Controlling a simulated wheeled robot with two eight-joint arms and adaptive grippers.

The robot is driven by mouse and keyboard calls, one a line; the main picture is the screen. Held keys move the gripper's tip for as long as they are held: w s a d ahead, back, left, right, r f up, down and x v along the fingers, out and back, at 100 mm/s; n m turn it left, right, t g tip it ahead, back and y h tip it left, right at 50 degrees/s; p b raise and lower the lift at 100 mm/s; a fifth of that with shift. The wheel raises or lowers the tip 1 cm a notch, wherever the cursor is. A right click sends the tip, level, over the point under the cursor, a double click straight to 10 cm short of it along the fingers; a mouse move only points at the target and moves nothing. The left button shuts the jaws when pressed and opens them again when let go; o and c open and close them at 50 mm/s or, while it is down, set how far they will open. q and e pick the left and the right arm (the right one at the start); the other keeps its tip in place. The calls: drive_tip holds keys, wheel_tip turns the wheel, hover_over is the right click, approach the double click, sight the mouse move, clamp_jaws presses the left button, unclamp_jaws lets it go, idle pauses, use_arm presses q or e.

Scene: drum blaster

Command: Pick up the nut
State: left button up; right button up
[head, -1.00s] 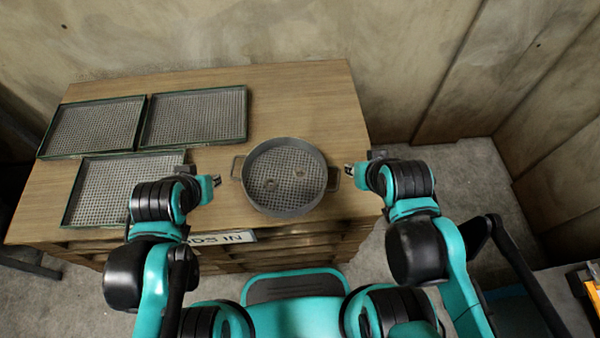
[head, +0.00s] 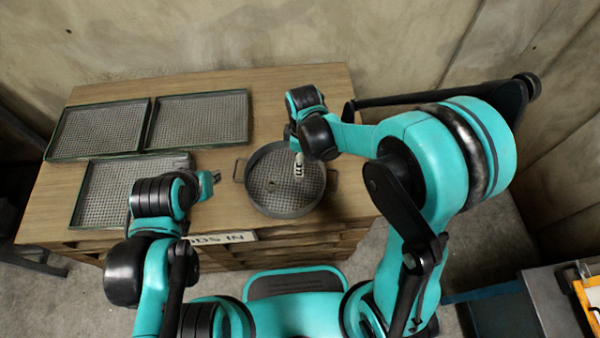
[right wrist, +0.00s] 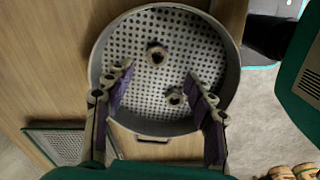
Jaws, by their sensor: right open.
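The round grey perforated basket (head: 257,200) stands on the wooden table with two small nuts inside. One nut (head: 272,185) shows in the head view; the other is hidden there by my right gripper (head: 299,170). In the right wrist view, one nut (right wrist: 157,55) lies beyond the fingertips and the other nut (right wrist: 176,98) shows between the open fingers, closer to the right-hand one. My right gripper (right wrist: 158,82) points down over the basket, open and empty. My left gripper (head: 214,177) is left of the basket; its opening is too small to judge.
Three flat mesh trays with green rims, at back left (head: 50,150), back middle (head: 247,118) and front left (head: 75,205), stand on the table (head: 325,95). The basket's raised wall and side handles surround the nuts. The table right of the basket is clear.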

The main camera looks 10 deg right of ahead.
drive_tip(key=shift+a+f, duration=0.25)
drive_tip(key=shift+f, duration=0.15)
drive_tip(key=shift+f+n, duration=0.3)
drive_tip(key=shift+f, duration=0.1)
drive_tip(key=f+b, duration=0.1)
drive_tip(key=f, duration=0.1)
drive_tip(key=f+b, duration=0.1)
drive_tip(key=f, duration=0.1)
drive_tip(key=f+b, duration=0.2)
drive_tip(key=f, duration=0.1)
drive_tip(key=shift+w+f, duration=0.1)
drive_tip(key=shift+w, duration=0.3)
drive_tip(key=shift+c, duration=0.9)
clamp_jaws()
